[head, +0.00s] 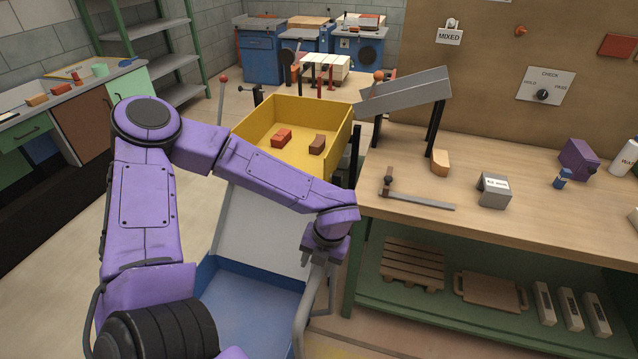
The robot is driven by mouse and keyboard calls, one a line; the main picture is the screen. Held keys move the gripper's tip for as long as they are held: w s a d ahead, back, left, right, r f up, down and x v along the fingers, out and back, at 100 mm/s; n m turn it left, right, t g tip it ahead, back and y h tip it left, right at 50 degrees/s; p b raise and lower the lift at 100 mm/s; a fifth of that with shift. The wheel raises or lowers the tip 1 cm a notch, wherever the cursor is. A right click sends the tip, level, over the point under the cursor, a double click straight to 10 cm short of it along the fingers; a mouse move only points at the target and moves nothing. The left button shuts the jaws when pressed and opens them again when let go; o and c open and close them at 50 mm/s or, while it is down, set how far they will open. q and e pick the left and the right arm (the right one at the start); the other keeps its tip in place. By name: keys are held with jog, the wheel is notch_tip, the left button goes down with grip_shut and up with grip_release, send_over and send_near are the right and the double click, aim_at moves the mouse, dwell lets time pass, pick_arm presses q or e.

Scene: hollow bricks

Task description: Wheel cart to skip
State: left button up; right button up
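A blue tray-like body (250,303) with a pale sloping panel (262,222) stands in front of me, partly behind my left arm; it may be the cart. A grey bent handle bar (302,318) rises at its right side. My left gripper (319,262) points down at the top of this bar, very close to it; I cannot tell whether it touches or grips it. A yellow open bin (262,121) stands beyond, holding a red brick (282,137) and a brown brick (317,144). I cannot tell which container is the skip. My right gripper is out of view.
A wooden workbench (520,228) with a green lower shelf stands close on the right. A grey chute (405,92) slopes beside the bin. A counter (60,92) and green rack (150,29) stand left; blue machines (262,56) stand behind. Bare floor (60,262) lies left.

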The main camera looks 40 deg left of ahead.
pick_arm(q)
jog(key=shift+w+d+r, duration=0.1)
jog(key=shift+d+r, duration=0.05)
notch_tip(320, 180, up, 10)
jog(key=d+b, duration=0.1)
jog(key=shift+w+d, duration=0.3)
jog(key=shift+w, duration=0.05)
